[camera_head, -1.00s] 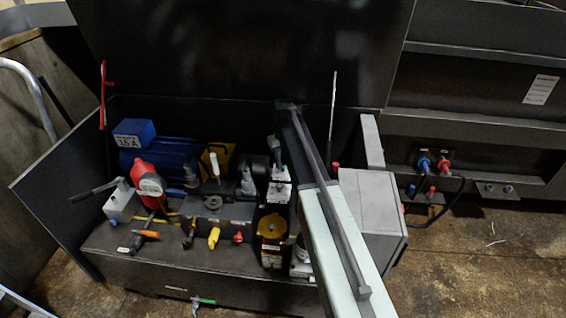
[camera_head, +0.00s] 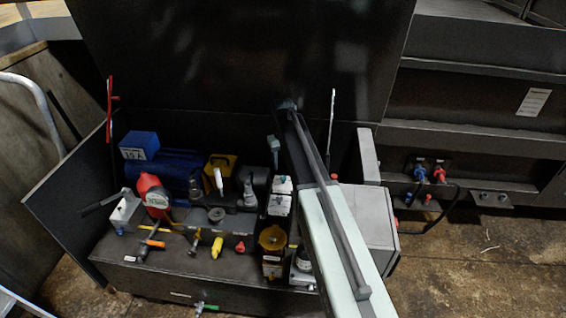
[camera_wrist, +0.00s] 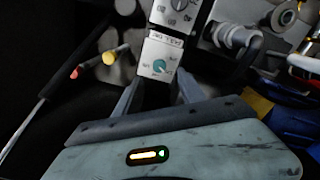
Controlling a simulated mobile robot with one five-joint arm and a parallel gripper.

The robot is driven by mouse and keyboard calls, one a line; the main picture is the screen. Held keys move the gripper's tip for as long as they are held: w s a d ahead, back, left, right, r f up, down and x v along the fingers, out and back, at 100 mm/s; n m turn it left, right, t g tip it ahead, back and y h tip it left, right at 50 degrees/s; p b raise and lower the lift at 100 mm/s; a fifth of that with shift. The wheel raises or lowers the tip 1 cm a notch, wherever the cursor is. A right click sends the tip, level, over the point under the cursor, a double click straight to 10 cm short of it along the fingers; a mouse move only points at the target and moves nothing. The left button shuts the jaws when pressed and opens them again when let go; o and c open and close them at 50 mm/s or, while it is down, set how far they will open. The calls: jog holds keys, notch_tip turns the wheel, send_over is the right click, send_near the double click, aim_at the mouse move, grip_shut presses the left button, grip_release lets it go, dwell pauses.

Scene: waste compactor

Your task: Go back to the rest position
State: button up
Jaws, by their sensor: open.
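My gripper (camera_wrist: 158,84) shows in the wrist view with its two dark fingers apart. A white switch box with a teal knob (camera_wrist: 159,66) appears between and beyond the fingers. I see no gap that tells how far off it is, and nothing is visibly gripped. In the head view my arm reaches up from the lower right over the machine compartment, and its far end is dark, so the fingers cannot be made out there.
The open compartment holds a blue motor (camera_head: 175,172), a red gauge (camera_head: 153,192), a yellow-topped unit (camera_head: 272,238) and small valves. A grey box (camera_head: 368,212) stands right of my arm. Blue and red connectors (camera_head: 430,174) sit farther right. Floor shows at the lower right.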

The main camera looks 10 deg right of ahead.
jog(key=shift+r, duration=0.3)
jog(key=s+r+m+p, duration=0.1)
jog(key=s+r+p, duration=0.1)
jog(key=s, duration=1.2)
jog(key=s+r+m+p, duration=0.1)
jog(key=s+r+p, duration=0.2)
jog(key=s, duration=1.1)
jog(key=shift+r, duration=0.3)
jog(key=shift+a, duration=0.1)
